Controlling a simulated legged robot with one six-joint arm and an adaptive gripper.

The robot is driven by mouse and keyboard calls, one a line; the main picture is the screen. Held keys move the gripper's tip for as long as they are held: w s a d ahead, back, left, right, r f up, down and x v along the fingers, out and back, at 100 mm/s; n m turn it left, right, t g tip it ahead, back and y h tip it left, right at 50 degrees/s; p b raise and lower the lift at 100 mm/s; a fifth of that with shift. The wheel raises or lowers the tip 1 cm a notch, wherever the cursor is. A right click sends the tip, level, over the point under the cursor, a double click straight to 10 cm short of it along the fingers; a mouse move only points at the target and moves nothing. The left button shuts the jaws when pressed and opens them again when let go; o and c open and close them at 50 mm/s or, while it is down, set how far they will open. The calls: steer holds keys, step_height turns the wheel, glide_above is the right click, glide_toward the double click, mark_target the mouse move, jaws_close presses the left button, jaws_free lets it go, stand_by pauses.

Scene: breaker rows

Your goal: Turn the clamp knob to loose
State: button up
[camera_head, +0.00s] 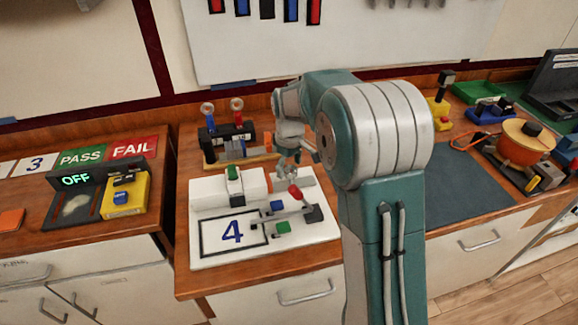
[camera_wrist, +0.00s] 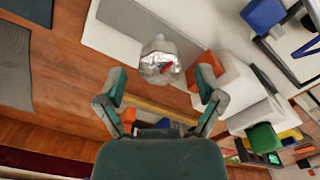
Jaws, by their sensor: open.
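A clear or silvery faceted knob (camera_wrist: 160,60) with a red mark on it shows in the wrist view; I take it to be the clamp knob. It sits between and just beyond the finger ends of my gripper (camera_wrist: 162,82), which is open, with a gap on both sides of the knob. In the head view my gripper (camera_head: 288,168) points down over the back of the white board (camera_head: 310,238) marked 4. There the knob is mostly hidden by the gripper, and its setting cannot be read.
A red-tipped lever (camera_head: 296,192), a blue block (camera_head: 278,206), a green block (camera_head: 283,227) and a green-topped switch (camera_head: 234,174) stand on the board close by. Behind is a rack with red and blue posts (camera_head: 226,138). A dark mat (camera_head: 455,190) lies right of my arm.

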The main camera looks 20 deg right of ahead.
mark_target(289, 169)
step_height(289, 169, up, 12)
stand_by(0.6)
steer(key=s+r+m+t, duration=0.1)
steer(key=s+r+m, duration=0.15)
steer(key=s, duration=0.45)
steer(key=s+r+m+t, duration=0.15)
steer(key=s+r, duration=0.25)
steer(key=s, duration=0.4)
steer(key=s+f+m+t, duration=0.1)
steer(key=s+f, duration=0.1)
steer(key=s, duration=0.5)
steer(key=s+f+m+t, duration=0.2)
steer(key=s, duration=0.5)
steer(key=shift+s+f, duration=0.15)
steer(key=shift+f, duration=0.1)
